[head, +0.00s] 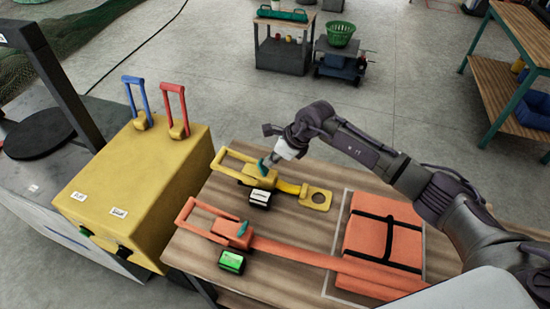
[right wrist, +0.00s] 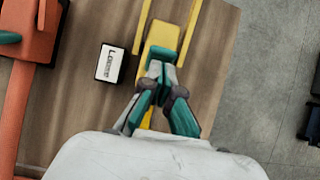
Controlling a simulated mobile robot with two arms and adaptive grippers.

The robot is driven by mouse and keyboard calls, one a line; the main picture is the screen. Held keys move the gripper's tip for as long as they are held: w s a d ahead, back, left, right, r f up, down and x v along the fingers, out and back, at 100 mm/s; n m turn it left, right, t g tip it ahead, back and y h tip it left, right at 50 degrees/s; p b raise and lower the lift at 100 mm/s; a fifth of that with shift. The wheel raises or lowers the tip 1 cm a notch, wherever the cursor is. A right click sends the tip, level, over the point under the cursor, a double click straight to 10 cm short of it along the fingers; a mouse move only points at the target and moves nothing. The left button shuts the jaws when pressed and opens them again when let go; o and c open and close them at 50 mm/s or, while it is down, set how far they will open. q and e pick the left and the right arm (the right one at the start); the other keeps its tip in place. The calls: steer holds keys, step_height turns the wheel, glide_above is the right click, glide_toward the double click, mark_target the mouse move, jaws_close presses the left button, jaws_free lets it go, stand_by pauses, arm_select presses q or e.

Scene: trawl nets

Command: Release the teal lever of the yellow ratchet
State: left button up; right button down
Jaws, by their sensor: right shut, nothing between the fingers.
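The yellow ratchet (head: 262,179) lies on the wooden table with its long yellow handle frame (head: 228,156) towards the left. A yellow strap with a ringed end plate (head: 316,197) runs to its right. Its teal lever (head: 262,167) sits on top of the body and also shows in the right wrist view (right wrist: 162,53). My right gripper (head: 268,161) is shut and empty, pointing down at the lever. In the right wrist view its fingertips (right wrist: 157,72) overlap the lever's near edge; whether they touch, I cannot tell. My left gripper is out of view.
A small white-faced indicator (head: 260,198) reading "Loose" sits beside the yellow ratchet. An orange ratchet (head: 232,233) with a teal lever and a green indicator (head: 231,262) lies nearer. An orange strapped bundle (head: 382,242) is at right. A yellow box (head: 140,185) with two levers stands left.

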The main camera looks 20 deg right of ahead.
steer(key=shift+r+p, duration=0.45)
steer(key=shift+r, duration=0.35)
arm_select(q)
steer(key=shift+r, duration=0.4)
arm_select(e)
steer(key=shift+s+d, duration=0.1)
